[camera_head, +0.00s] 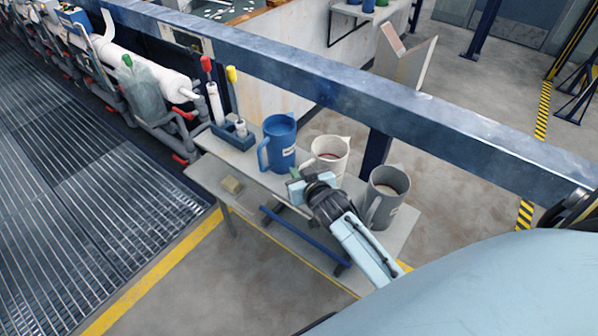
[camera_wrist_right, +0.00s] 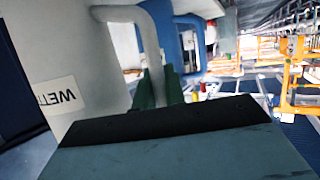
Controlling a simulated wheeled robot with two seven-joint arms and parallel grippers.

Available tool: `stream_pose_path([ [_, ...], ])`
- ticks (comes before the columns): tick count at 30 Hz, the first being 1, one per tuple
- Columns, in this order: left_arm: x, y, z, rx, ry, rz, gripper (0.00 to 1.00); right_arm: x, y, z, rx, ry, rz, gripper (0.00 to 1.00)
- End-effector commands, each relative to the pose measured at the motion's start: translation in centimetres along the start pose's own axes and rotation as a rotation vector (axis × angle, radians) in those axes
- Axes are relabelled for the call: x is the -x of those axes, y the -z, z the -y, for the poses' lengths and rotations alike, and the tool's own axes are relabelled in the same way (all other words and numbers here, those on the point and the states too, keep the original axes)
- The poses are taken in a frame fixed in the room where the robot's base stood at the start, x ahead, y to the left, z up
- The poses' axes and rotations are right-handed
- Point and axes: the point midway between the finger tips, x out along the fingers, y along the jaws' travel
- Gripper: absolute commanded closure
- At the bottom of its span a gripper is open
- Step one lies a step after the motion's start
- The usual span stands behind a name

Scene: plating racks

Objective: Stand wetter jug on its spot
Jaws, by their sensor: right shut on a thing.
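The wetter jug is a white jug (camera_head: 331,152) with dark reddish liquid, between a blue jug and a grey jug at the small grey table. In the right wrist view its pale wall (camera_wrist_right: 70,45) is close, with a label (camera_wrist_right: 60,97) starting "WET". My right gripper (camera_head: 296,181) is at its handle side, and the green fingers (camera_wrist_right: 158,90) are shut on the handle. The jug looks upright. Its base is hidden by the gripper, so I cannot tell whether it touches the table. My left gripper is not in view.
The blue jug (camera_head: 279,142) stands close on the left and the grey jug (camera_head: 384,196) on the right. A holder (camera_head: 234,134) with red- and yellow-topped tools stands at the table's left end. A blue beam (camera_head: 330,85) runs behind.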

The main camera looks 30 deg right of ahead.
Motion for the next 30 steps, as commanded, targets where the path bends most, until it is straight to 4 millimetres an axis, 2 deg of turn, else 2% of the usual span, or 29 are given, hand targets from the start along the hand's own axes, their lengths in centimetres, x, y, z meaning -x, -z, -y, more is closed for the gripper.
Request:
stream_pose_path([
  [14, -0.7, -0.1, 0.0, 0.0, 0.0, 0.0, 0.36, -0.4, -0.8, 0.0, 0.001, 0.0, -0.003, 1.0],
  [15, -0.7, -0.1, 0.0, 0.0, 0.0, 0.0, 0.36, -0.3, -0.7, 0.0, 0.001, 0.0, -0.003, 0.83],
  [20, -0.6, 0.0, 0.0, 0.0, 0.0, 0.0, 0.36, -0.3, -0.8, 0.0, 0.001, 0.0, -0.002, 0.62],
  [30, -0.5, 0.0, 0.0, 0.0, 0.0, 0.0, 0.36, 0.1, -1.0, 0.0, -0.001, 0.0, 0.003, 0.62],
])
